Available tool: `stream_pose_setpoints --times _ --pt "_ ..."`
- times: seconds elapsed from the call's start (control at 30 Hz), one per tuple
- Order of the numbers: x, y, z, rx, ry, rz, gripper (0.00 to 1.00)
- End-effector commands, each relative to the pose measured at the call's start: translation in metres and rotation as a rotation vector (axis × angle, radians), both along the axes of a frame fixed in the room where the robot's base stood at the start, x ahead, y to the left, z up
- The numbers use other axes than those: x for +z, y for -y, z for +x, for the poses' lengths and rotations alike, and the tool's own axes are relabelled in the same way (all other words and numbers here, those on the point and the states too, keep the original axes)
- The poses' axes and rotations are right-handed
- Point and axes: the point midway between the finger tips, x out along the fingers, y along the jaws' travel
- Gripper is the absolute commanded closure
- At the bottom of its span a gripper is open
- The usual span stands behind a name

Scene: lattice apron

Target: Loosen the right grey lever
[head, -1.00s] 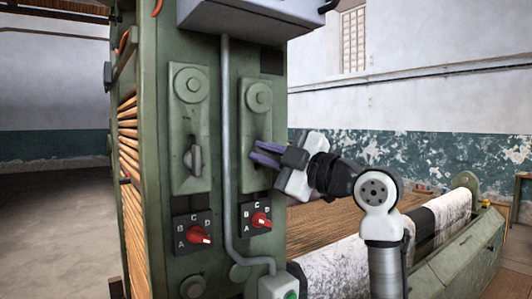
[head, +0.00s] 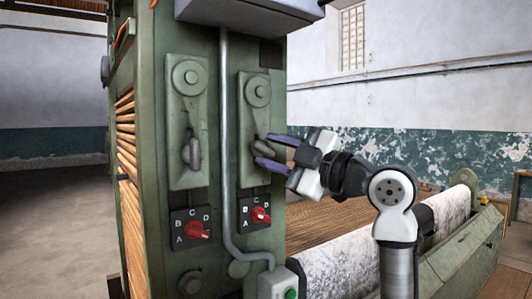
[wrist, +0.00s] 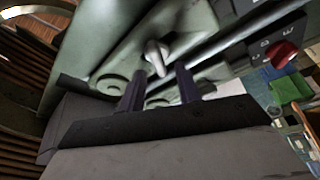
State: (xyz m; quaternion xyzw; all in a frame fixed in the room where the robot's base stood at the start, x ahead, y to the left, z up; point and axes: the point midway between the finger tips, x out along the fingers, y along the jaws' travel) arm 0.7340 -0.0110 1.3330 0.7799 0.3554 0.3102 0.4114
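The right grey lever (head: 259,144) is on the right green plate of the machine's column. It looks tilted in the head view, and part of it is hard to make out near my gripper. My gripper (head: 265,150) is open, with its two purple fingers spread just to the right of the lever, one higher and one lower. In the wrist view the lever (wrist: 157,55) shows just beyond and between the open fingertips (wrist: 157,76). I cannot tell whether a finger touches it. The left grey lever (head: 192,154) stands upright on its own plate.
Red selector knobs (head: 197,231) and (head: 261,216) sit below the plates. A grey pipe (head: 226,130) runs between the plates down to a box with a green button (head: 290,293). A grey box (head: 250,14) overhangs above. A white roll (head: 350,255) lies behind my arm.

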Motion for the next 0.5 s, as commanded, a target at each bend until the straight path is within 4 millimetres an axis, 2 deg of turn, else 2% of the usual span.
stream_pose_setpoints --times 0.3,0.5 --pt "-0.018 0.060 -0.039 -0.003 -0.002 0.000 0.66" --pt "-0.023 0.085 -0.055 -0.003 -0.004 -0.001 0.66"
